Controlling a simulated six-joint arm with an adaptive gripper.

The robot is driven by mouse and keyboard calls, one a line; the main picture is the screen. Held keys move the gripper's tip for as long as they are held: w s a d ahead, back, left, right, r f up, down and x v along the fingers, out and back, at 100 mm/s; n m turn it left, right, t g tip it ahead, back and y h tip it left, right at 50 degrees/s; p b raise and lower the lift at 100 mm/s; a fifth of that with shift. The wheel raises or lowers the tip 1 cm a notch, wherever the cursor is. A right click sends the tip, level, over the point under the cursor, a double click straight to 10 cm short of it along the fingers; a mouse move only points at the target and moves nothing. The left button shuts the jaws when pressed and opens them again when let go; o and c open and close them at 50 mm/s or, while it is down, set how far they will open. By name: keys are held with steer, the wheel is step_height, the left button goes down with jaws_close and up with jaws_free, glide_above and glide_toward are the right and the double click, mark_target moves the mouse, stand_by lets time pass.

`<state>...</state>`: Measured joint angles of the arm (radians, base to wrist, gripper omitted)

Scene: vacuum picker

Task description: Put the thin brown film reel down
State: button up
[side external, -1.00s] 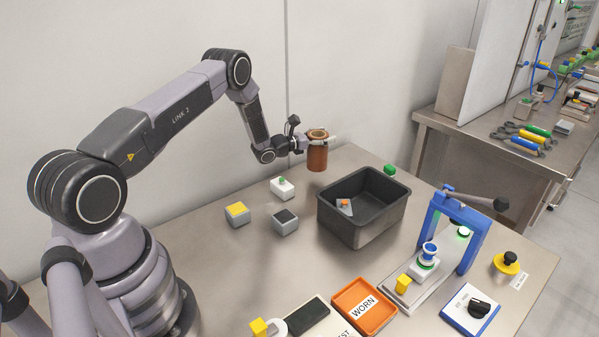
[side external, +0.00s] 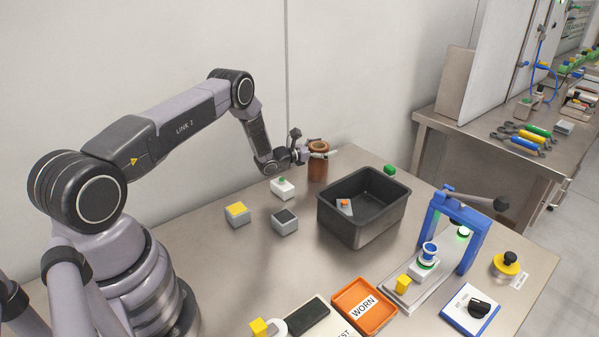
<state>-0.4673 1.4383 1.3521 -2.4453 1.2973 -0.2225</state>
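The brown film reel (side external: 318,170) is upright, a spool with a lighter, hollow-looking top rim. It stands at the back of the table, left of the dark bin. My gripper (side external: 321,154) comes in from the left with its fingers around the upper part of the reel, and looks shut on it. The reel's lower end is at or very close to the tabletop; I cannot tell whether it touches.
A blue press frame (side external: 473,237) stands farther right.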

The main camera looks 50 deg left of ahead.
steer(key=shift+r, duration=0.25)
steer(key=s, duration=0.3)
steer(key=s+a, duration=0.1)
steer(key=s, duration=0.3)
steer(key=s+a, duration=0.1)
steer(key=s, duration=0.3)
steer(key=shift+s+a, duration=0.15)
steer(key=s+d+r+m+g+h, duration=0.2)
steer(key=d+r+m+g+h, duration=0.6)
steer(key=d+r+m, duration=0.65)
steer(key=s+d+r+m+g, duration=0.65)
steer(key=s+d+r, duration=0.45)
steer(key=r, duration=0.2)
steer(key=s+a+r+m+t+y, duration=0.1)
steer(key=s+m+y, duration=0.4)
steer(key=s, duration=0.6)
steer(key=s+a+r+m+t+y, duration=0.1)
steer(key=s+a+r+m+y, duration=0.3)
steer(key=s, duration=0.7)
steer(key=m+y, duration=0.2)
steer(key=m, duration=0.1)
steer(key=shift+s+m, duration=0.4)
